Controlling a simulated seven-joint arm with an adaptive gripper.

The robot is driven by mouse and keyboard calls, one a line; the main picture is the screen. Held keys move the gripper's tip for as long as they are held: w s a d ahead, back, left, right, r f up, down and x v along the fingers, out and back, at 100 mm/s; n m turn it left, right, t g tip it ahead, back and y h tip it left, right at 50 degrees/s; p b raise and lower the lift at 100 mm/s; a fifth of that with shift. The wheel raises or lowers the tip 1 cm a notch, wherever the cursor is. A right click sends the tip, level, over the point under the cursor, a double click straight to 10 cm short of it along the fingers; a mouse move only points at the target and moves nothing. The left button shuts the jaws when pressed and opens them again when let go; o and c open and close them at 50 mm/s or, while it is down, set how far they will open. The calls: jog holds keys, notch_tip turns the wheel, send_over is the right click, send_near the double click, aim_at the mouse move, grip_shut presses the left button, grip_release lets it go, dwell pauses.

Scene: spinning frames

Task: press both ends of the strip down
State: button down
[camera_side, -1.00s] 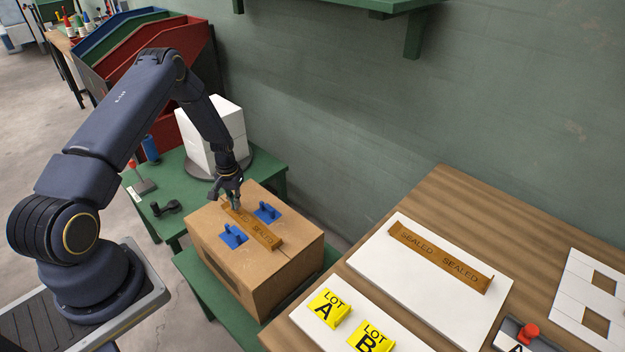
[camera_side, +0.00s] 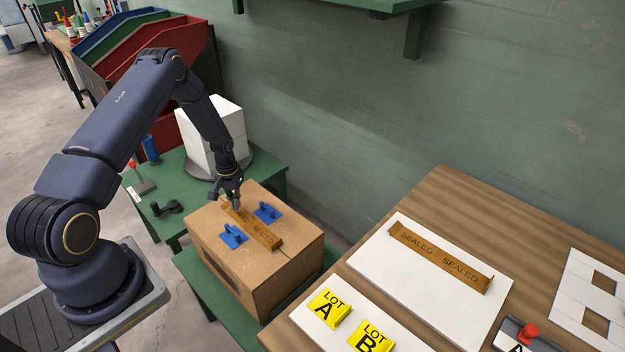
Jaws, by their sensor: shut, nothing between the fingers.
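A brown strip (camera_side: 262,234) printed "SEALED" lies along the top of a cardboard box (camera_side: 275,272). Its near right end looks raised like a small flap, and its far left end is partly hidden by my gripper. My gripper (camera_side: 236,205) is shut and empty, pointing down at the far left end of the strip. I cannot tell whether the fingertips touch it. A second "SEALED" strip (camera_side: 440,258) with upturned ends lies on a white board (camera_side: 400,284) on the wooden table.
Two blue handled pieces, one to the left (camera_side: 232,237) and one to the right (camera_side: 267,212), sit on the box beside the strip. A white block (camera_side: 212,140) stands on the green table behind. Yellow LOT A (camera_side: 328,308) and LOT B (camera_side: 371,339) tags lie at front right.

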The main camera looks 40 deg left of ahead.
jog(key=shift+f, duration=0.15)
jog(key=shift+f, duration=0.9)
notch_tip(320, 180, up, 8)
dwell(0.8)
dwell(0.4)
jog(key=d+m, duration=0.6)
jog(key=d, duration=0.6)
jog(key=shift+d+f, duration=0.15)
jog(key=shift+f, duration=1.35)
jog(key=shift+d+f, duration=0.1)
jog(key=shift+f, duration=1.35)
